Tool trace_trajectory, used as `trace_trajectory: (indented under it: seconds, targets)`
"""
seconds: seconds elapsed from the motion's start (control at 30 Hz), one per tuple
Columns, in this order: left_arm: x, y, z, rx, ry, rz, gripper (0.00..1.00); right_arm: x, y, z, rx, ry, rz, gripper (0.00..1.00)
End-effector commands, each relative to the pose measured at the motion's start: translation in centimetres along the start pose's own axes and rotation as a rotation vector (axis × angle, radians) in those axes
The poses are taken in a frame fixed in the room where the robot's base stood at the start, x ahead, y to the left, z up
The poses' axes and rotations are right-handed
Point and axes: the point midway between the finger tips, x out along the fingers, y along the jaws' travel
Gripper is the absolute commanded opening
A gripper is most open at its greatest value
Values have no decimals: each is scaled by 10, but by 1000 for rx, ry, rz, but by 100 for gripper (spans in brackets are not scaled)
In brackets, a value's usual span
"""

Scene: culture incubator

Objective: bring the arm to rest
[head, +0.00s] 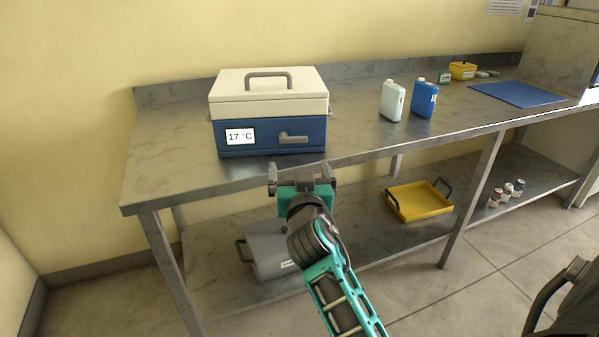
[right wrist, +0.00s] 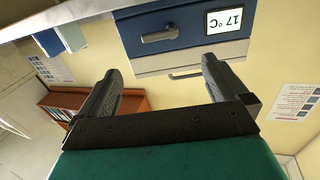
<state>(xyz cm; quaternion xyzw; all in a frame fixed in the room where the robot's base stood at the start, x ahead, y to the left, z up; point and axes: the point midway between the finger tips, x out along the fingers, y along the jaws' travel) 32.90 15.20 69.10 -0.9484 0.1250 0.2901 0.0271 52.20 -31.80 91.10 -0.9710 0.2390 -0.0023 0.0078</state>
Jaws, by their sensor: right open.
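My right arm reaches up from the bottom of the head view. Its gripper (head: 301,172) is open and empty, in front of the bench's front edge and just below the incubator box. The right wrist view also shows the gripper (right wrist: 160,75) with its two fingers apart and nothing between them. The incubator (head: 265,135) has a blue body, a cream lid (head: 240,92) that sits closed, a front handle and a "17 °C" label. It appears upside down in the right wrist view (right wrist: 185,48), beyond the fingers and apart from them. My left gripper is not in view.
The steel bench (head: 350,140) carries a white bottle (head: 392,101), a blue bottle (head: 424,100) and a blue mat (head: 514,94). The lower shelf holds a grey bin (head: 268,250), a yellow tray (head: 420,203) and several small jars (head: 507,192). Floor in front is partly clear.

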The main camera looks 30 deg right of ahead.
Motion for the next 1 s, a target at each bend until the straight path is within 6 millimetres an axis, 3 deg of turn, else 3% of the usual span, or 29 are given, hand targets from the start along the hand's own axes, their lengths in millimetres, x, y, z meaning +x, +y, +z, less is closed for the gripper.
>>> trace_trajectory:
  seconds: [0.33,0.47,0.57,0.7,0.8,0.9,1.0]
  targets:
    - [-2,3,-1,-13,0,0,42,-1,0,1,-3,-4,-4,100]
    - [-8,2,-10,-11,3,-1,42,-14,-8,21,-47,-66,-67,100]
    - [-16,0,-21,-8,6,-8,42,-44,-19,57,-116,-171,-183,100]
    - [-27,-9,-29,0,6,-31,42,-113,-29,114,-203,-341,-383,100]
    - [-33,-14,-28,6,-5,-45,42,-166,-31,144,-233,-443,-505,100]
    - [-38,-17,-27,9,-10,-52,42,-210,-29,163,-245,-517,-593,100]
    - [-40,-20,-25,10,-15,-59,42,-237,-27,174,-247,-562,-644,100]
